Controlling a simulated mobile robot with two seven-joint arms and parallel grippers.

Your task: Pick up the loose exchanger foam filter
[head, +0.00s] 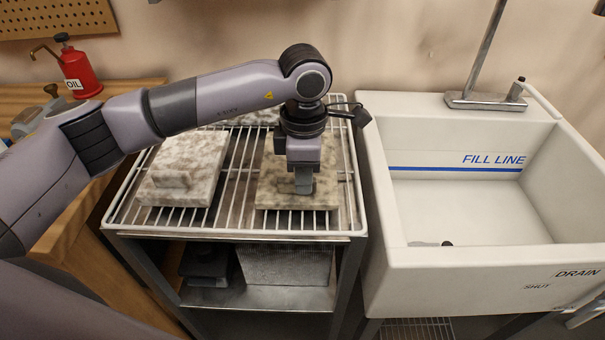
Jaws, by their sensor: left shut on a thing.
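A mottled beige foam filter (272,190) lies flat on the right part of the white wire rack (240,216). My left gripper (304,186) points straight down over it, its fingers shut on the filter. The gripper hides the grip point and part of the filter's top. A second pale, mottled foam piece (196,160) with a raised block on top lies on the rack's left part. A darker grey mottled piece (255,117) lies at the back of the rack, partly hidden by my arm. My right gripper is out of view.
A white sink (400,225) with a blue fill line stands right of the rack. A grey finned block (285,265) and a dark object (205,262) sit on the shelf below. A red oil can (78,72) stands on the wooden bench at left.

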